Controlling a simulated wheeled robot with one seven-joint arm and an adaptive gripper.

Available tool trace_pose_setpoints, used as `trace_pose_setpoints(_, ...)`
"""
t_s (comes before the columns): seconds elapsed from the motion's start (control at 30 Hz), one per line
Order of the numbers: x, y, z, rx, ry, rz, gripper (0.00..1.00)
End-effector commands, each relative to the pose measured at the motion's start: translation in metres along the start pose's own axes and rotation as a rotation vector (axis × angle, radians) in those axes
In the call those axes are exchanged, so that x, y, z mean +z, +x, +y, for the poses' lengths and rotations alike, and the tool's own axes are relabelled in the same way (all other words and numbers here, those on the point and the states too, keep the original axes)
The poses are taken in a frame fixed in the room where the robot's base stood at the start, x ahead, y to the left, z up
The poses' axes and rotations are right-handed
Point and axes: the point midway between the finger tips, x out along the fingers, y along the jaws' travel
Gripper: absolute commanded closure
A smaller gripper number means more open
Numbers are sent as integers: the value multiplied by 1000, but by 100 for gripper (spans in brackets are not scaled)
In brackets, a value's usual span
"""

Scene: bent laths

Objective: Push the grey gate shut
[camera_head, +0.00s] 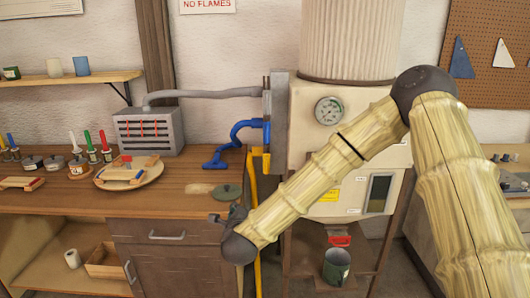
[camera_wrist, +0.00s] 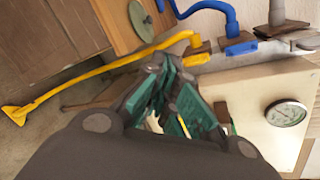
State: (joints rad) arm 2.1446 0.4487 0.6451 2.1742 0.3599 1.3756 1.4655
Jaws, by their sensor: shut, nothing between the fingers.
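A narrow upright grey plate (camera_head: 267,100), which looks like the grey gate, stands where the grey pipe meets the cabinet's left side. Its grey metal also shows in the wrist view (camera_wrist: 222,61), beside a blue piece. I cannot tell how far open it is. My gripper (camera_head: 222,216) is shut and empty, low in front of the bench's right end, below and to the left of the plate and apart from it. In the wrist view its green-padded fingers (camera_wrist: 176,92) are together and hide part of the cabinet.
A blue hose (camera_head: 248,126) and a yellow hose (camera_head: 252,190) run close beside the plate. The cream cabinet (camera_head: 304,125) carries a gauge (camera_head: 329,110). The bench (camera_head: 165,200) holds a grey box (camera_head: 148,130), a round board with blocks and a green lid (camera_head: 228,191).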

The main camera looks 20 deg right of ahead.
Motion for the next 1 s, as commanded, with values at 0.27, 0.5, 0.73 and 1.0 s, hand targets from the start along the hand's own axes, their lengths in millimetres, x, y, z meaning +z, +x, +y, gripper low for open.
trace_pose_setpoints(0.27,95,-12,-180,-308,677,-68,100)
trace_pose_setpoints(0.5,116,-26,-238,-400,908,-108,100)
trace_pose_setpoints(0.73,117,-9,-250,-405,920,-110,100)
trace_pose_setpoints(1.0,114,31,-267,-405,917,-110,100)
